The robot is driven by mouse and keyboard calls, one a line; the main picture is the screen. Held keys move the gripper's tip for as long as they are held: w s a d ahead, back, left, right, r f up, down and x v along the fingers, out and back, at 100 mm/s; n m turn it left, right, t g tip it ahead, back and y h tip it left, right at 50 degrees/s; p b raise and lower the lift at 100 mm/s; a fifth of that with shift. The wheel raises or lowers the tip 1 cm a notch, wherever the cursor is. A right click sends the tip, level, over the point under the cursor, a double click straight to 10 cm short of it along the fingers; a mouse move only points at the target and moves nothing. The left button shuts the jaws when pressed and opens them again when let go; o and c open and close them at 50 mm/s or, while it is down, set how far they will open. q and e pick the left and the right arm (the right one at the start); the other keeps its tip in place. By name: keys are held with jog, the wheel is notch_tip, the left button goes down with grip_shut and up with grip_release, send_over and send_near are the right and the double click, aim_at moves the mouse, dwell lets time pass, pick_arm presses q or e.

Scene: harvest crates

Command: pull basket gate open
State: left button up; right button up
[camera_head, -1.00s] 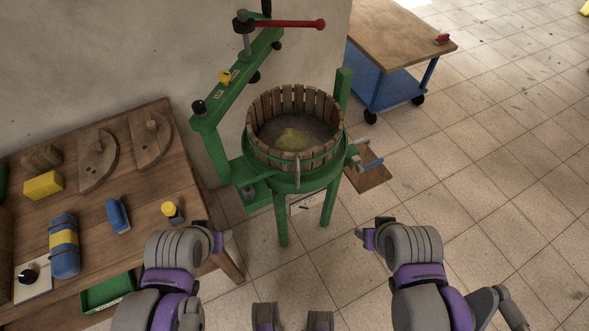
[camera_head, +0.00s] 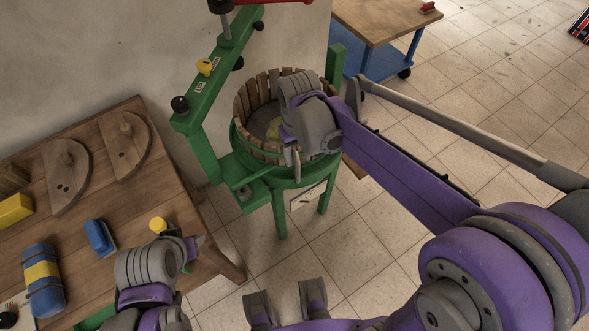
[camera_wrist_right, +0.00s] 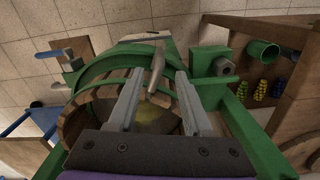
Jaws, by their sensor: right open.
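The round wooden-slat basket (camera_head: 252,104) stands in a green press frame (camera_head: 210,130), with yellowish pulp inside. A slim upright handle piece (camera_head: 297,164) shows at its front rim. My right gripper (camera_wrist_right: 158,76) is open over the front of the basket. In the right wrist view its two fingers straddle the handle piece (camera_wrist_right: 155,72); I cannot tell whether they touch it. In the head view my right wrist hides its fingertips and the basket's right side. My left gripper (camera_head: 196,242) is near the table's right edge; its jaw opening is unclear.
A wooden table (camera_head: 130,190) at left holds wooden half-discs (camera_head: 66,175), a blue-and-yellow roll (camera_head: 42,278) and a yellow-topped item (camera_head: 158,225). A blue cart (camera_head: 385,62) stands behind right. A blue-handled lever (camera_wrist_right: 52,54) sticks out beside the press. The tiled floor is open at right.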

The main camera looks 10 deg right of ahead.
aim_at(298, 168)
notch_tip(298, 168, down, 9)
jog(key=shift+r+b, duration=0.15)
jog(key=shift+b, duration=0.3)
grip_shut()
dwell(1.2)
